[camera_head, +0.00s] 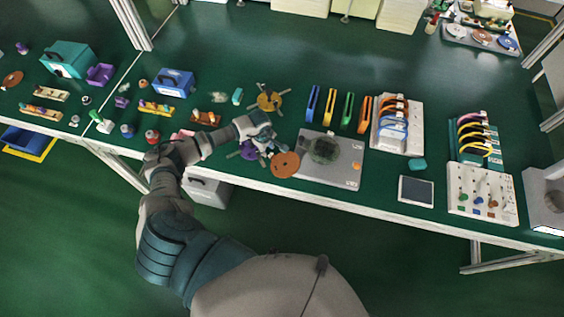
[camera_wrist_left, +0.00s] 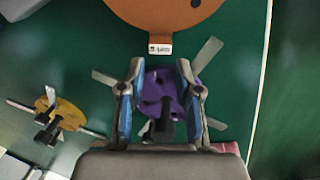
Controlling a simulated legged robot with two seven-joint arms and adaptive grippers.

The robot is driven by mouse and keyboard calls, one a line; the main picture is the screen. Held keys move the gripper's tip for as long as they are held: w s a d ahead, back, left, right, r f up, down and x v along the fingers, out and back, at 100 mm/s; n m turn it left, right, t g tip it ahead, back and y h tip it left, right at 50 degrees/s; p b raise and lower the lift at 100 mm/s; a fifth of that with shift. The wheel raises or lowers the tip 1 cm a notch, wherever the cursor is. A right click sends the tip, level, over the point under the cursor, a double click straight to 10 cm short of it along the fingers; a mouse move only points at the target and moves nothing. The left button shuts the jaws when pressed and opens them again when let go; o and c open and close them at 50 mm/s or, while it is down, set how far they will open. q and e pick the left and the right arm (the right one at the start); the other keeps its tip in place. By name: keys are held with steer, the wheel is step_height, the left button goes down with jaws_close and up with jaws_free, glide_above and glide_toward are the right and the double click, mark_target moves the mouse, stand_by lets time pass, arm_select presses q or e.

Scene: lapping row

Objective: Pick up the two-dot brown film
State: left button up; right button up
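A round brown film (camera_head: 285,164) lies near the front edge of the green table, left of a grey plate. In the left wrist view the brown film (camera_wrist_left: 165,14) is cut off at the top, with a small white label tab; one dark dot shows on it. My left gripper (camera_head: 264,138) is above the table just left of and behind the film. Its fingers (camera_wrist_left: 158,100) are apart, with a purple bladed wheel (camera_wrist_left: 160,88) seen between them; the wheel appears to lie below. The film is not between the fingers. My right gripper is not in view.
A yellow bladed wheel (camera_head: 269,101) lies behind the gripper. The grey plate (camera_head: 345,177) with a dark round pad (camera_head: 324,149) is close on the film's right. Other brown discs lie at far left (camera_head: 12,79) and on a back-right tray (camera_head: 481,37).

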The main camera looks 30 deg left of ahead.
mark_target(270, 154)
arm_select(q)
steer(key=f, duration=0.3)
steer(key=shift+w+d, duration=0.15)
steer(key=shift+d, duration=0.1)
steer(key=shift+w+d+f, duration=0.1)
steer(key=shift+d+f, duration=0.05)
steer(key=shift+f, duration=0.15)
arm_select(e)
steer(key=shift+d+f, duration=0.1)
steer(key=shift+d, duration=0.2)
arm_select(q)
steer(key=shift+c, duration=0.2)
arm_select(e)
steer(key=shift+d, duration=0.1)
arm_select(q)
jaws_close()
steer(key=shift+a, duration=0.2)
steer(key=shift+r, duration=0.1)
